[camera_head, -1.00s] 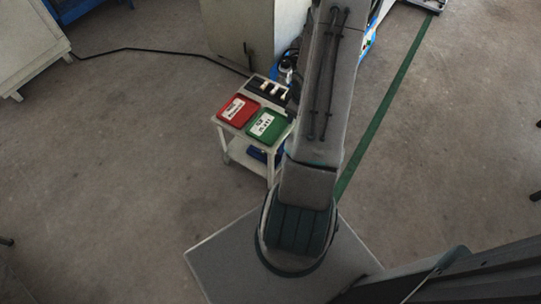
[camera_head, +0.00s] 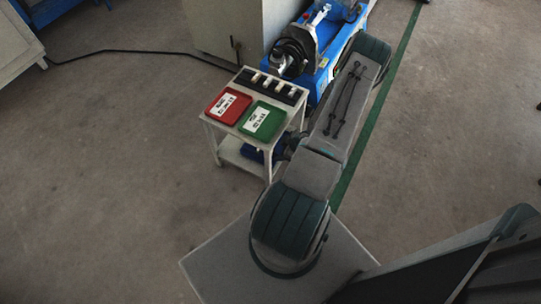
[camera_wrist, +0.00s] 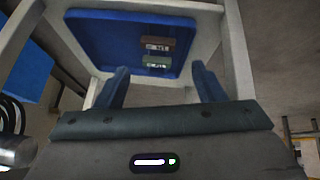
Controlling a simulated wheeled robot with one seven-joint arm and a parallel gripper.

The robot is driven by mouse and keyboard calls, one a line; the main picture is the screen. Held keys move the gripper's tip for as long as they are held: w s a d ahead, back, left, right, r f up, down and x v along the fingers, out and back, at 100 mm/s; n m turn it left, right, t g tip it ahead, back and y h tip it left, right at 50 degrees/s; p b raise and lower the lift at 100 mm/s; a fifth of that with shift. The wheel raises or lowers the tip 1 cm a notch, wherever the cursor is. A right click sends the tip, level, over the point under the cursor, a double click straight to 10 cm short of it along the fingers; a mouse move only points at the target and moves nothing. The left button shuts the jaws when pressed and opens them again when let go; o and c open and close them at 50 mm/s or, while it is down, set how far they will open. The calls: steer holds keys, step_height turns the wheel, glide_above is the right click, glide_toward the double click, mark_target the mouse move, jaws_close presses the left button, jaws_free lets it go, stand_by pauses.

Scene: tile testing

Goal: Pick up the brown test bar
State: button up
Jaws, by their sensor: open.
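The brown test bar (camera_wrist: 158,40) lies in a blue tray (camera_wrist: 100,35) in the wrist view, with a pale label on it. A green bar (camera_wrist: 157,60) lies beside it, on the side nearer my gripper. My gripper (camera_wrist: 160,70) is open and empty, with its two dark blue fingers spread at the tray's near side. The bars sit between and beyond the fingertips, apart from them. In the head view the blue tray (camera_head: 254,153) shows partly on the cart's lower shelf; the bars and gripper tips are hidden there.
A white cart (camera_head: 217,143) carries a red tray (camera_head: 220,112) and a green tray (camera_head: 271,114) on top, with a black rack (camera_head: 285,92) behind. A blue machine (camera_head: 322,75) stands behind the cart. Pale cart frame posts (camera_wrist: 240,50) flank the tray.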

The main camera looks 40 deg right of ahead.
steer(key=b+x, duration=0.3)
steer(key=x, duration=0.5)
steer(key=shift+w+d+f, duration=0.1)
steer(key=shift+w+f, duration=0.2)
steer(key=c, duration=0.7)
